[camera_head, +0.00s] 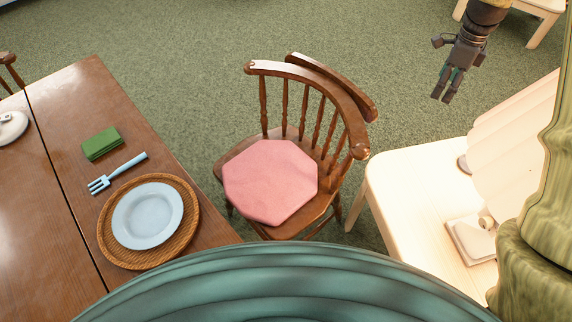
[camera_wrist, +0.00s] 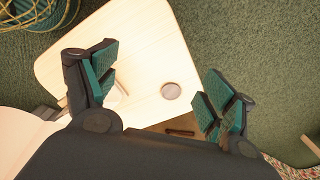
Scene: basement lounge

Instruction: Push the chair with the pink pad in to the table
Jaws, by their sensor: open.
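The wooden chair (camera_head: 345,95) with the pink pad (camera_head: 270,182) stands in the middle of the head view, its curved spindle back at the upper right and its seat toward the table. The wooden table (camera_head: 65,110) is at the left, with a strip of carpet showing between its edge and the upper part of the seat. My gripper (camera_head: 447,98) is up at the right of the head view, apart from the chair back and beyond it. It is open and empty. In the wrist view its two fingers (camera_wrist: 157,95) are spread above a pale surface, and the chair does not show there.
On the table are a plate (camera_head: 147,215) on a woven mat (camera_head: 190,190), a fork (camera_head: 118,172) and a green napkin (camera_head: 101,143). A pale side table (camera_head: 400,200) with a lamp (camera_head: 515,150) stands close right of the chair. Green carpet (camera_head: 180,60) is clear behind.

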